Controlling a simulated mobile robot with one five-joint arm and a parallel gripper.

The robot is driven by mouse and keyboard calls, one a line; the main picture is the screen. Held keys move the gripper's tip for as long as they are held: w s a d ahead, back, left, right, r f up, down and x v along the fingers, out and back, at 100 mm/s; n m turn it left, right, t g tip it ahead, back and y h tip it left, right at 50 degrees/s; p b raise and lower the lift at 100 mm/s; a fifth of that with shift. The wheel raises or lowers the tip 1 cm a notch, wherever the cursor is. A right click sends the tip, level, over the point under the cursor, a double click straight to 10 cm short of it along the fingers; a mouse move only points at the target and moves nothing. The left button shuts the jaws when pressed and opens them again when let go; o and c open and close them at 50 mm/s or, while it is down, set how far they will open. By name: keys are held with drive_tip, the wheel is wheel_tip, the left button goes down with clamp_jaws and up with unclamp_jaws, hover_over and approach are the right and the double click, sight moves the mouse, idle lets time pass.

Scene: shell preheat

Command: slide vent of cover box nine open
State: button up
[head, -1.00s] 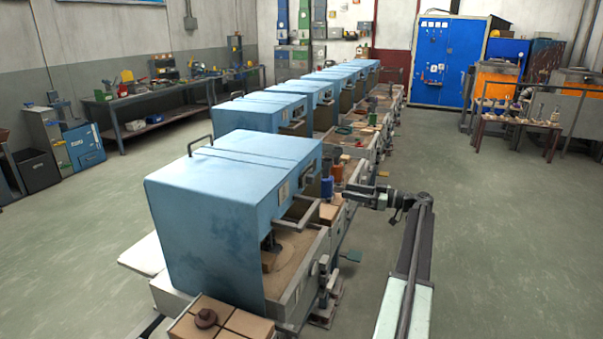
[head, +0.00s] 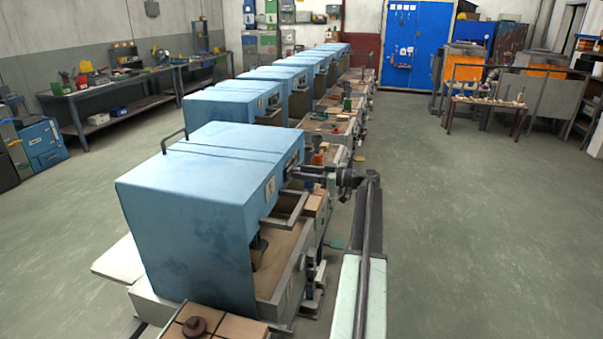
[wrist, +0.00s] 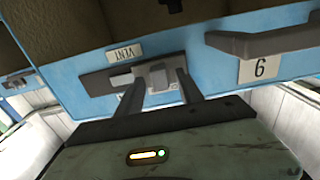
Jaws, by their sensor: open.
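Cover box nine (head: 190,190) is the nearest large blue box in the head view. In the wrist view its blue face (wrist: 215,75) fills the upper part, with an upside-down VENT label (wrist: 125,53) and a number plate (wrist: 259,68). The grey vent slider (wrist: 158,76) sits in a dark slot (wrist: 100,82) by that label. My gripper (wrist: 160,88) is open, its fingers on either side of the slider knob. Whether they touch it I cannot tell. In the head view my gripper (head: 294,172) reaches the box's right face; its tips are hard to make out.
A grey handle bar (wrist: 262,42) sticks out from the box face, right of the slider in the wrist view. More blue boxes (head: 235,105) stand in a row behind. A sand-coloured bed (head: 278,262) lies below the box. The floor to the right (head: 480,220) is clear.

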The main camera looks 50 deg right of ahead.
drive_tip(key=shift+w+a, duration=0.2)
drive_tip(key=shift+w, duration=0.25)
drive_tip(key=shift+s, duration=0.1)
clamp_jaws()
idle(1.0)
